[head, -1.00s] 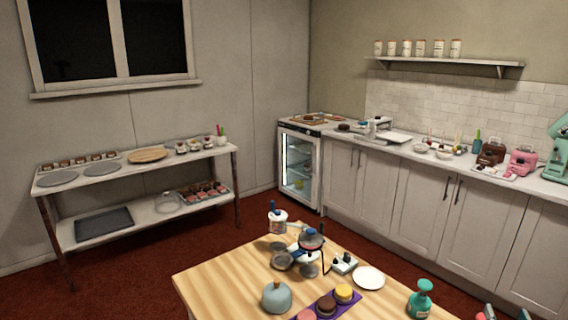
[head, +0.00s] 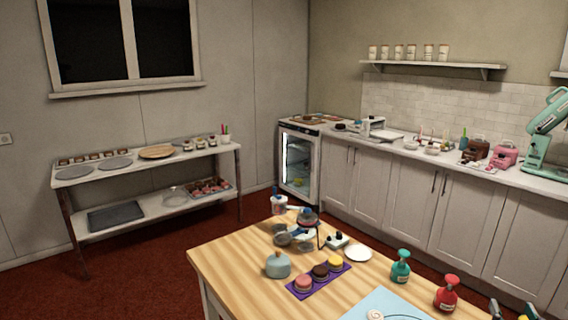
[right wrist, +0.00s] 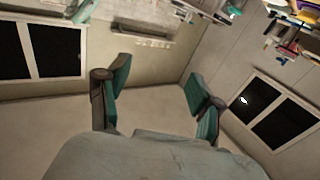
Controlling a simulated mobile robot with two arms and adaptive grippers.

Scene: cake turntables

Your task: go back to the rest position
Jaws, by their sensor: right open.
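My right gripper (head: 511,311) shows only by its fingertips at the bottom right edge of the head view, beside the wooden table. In the right wrist view its two teal-and-black fingers (right wrist: 158,88) stand wide apart with nothing between them. Behind them are bare wall, windows and shelving, seen tilted. My left gripper is not in the head view.
The wooden table (head: 228,262) holds a purple tray (head: 301,292) of round cakes, a teal bottle (head: 400,267), a red bottle (head: 446,294) and a light blue mat (head: 359,306). A two-level shelf (head: 130,169) stands left. Red floor between is clear.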

